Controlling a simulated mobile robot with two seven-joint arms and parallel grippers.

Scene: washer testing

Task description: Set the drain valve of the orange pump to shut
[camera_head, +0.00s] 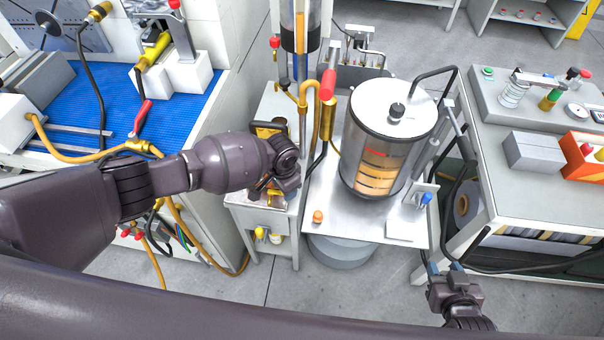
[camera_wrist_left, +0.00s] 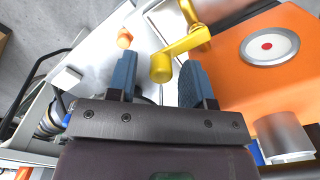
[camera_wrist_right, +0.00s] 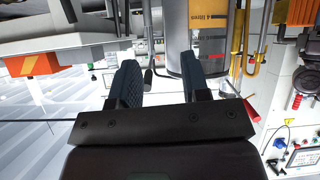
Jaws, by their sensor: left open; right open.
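The orange pump (camera_wrist_left: 250,85) fills the right of the left wrist view, with a round white plate with a red dot on its face. A yellow valve lever (camera_wrist_left: 182,48) sticks out beside it, and its rounded end lies between the fingers of my open left gripper (camera_wrist_left: 157,62). I cannot tell whether either finger touches it. In the head view my left arm hides most of the pump; only a yellow part (camera_head: 268,128) shows behind the wrist. My right gripper (camera_head: 447,268) is open and empty at the lower right, in front of the bench.
A small orange knob (camera_head: 318,217) and a blue-capped valve (camera_head: 425,200) are near the table's front. A grey bench (camera_head: 500,185) stands right. Yellow hoses hang left.

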